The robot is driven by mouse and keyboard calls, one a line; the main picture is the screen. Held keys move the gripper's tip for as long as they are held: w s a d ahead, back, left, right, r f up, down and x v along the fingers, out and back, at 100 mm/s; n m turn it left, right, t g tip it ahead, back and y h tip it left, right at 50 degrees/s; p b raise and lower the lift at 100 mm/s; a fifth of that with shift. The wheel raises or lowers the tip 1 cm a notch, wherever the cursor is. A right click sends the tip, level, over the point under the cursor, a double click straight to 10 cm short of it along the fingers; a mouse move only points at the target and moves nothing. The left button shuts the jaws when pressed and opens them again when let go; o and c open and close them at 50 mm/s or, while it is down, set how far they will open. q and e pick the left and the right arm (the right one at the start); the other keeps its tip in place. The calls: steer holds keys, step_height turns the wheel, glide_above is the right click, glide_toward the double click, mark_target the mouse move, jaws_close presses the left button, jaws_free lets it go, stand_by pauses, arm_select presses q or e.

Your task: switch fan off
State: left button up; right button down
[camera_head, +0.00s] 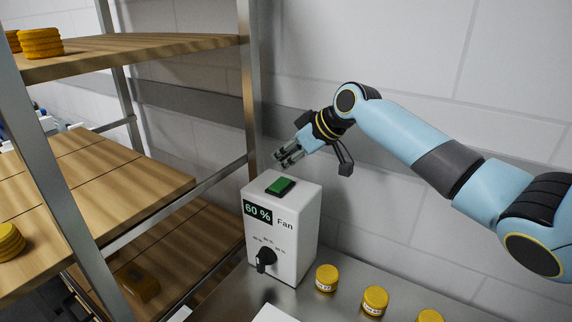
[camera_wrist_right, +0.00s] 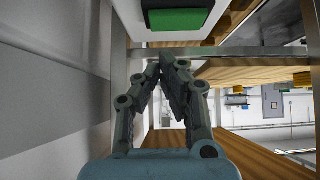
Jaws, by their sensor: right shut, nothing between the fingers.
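The white fan control box (camera_head: 294,232) stands upright on the metal table and is labelled Fan. A green rocker switch (camera_head: 280,186) sits in a dark frame on its top. The display (camera_head: 257,212) reads 60 %. A black knob (camera_head: 266,257) is on the front below it. My right gripper (camera_head: 281,162) is shut and empty, a little above and behind the switch, apart from it. In the right wrist view the green switch (camera_wrist_right: 176,20) is at the top, and the shut fingertips (camera_wrist_right: 165,64) show below it. My left gripper is not in view.
A metal-framed rack with wooden shelves (camera_head: 115,195) stands at the left, close to the box. Yellow cheeses (camera_head: 40,43) lie on its shelves. Several small yellow-lidded jars (camera_head: 375,300) stand on the metal table (camera_head: 340,308) right of the box. A tiled wall is behind.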

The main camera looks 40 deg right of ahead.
mark_target(287, 179)
steer(key=shift+s+f, duration=0.1)
steer(key=shift+f, duration=1.2)
steer(key=shift+d+f, duration=0.2)
steer(key=shift+f, duration=0.15)
steer(key=shift+s+a+r+p, duration=0.15)
steer(key=shift+a+r+p, duration=0.15)
steer(key=shift+a+p, duration=0.2)
steer(key=shift+s+a+r, duration=0.1)
steer(key=shift+a, duration=0.15)
steer(key=shift+r+p, duration=0.1)
steer(key=shift+p, duration=0.2)
